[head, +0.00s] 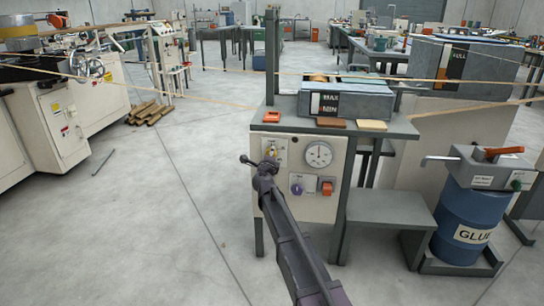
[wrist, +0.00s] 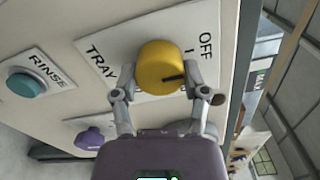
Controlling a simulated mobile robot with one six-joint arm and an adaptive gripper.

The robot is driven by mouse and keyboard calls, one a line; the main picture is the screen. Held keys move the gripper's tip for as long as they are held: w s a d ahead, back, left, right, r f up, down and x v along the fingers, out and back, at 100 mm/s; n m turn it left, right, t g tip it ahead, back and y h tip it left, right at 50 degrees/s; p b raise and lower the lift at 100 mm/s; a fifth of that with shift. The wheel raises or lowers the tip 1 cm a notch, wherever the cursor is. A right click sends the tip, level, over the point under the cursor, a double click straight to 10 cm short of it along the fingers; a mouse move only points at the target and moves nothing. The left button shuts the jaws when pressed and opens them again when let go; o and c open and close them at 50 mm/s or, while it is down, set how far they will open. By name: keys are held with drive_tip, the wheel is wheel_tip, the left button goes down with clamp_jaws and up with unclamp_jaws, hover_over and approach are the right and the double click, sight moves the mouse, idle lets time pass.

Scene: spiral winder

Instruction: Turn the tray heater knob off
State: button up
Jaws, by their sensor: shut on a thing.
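The tray heater knob (wrist: 163,66) is a round yellow knob on a white plate marked TRAY and OFF in the wrist view. Its black pointer mark runs toward the right finger, below the OFF lettering. I cannot tell exactly which mark it meets, as the finger covers part of the plate. My gripper (wrist: 161,72) is shut on the knob, one finger on each side. In the head view my gripper (head: 258,162) is at the upper left of the cream control panel (head: 310,207), and the knob is small and partly hidden there.
A round gauge (head: 319,154), a purple knob (head: 296,189) and a red switch (head: 326,187) are on the same panel. A teal RINSE button (wrist: 27,84) is left of the knob. A blue glue drum (head: 465,222) stands at right.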

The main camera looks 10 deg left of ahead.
drive_tip(key=o, duration=1.1)
drive_tip(key=shift+o, duration=0.2)
drive_tip(key=s, duration=1.2)
drive_tip(key=shift+a, duration=0.2)
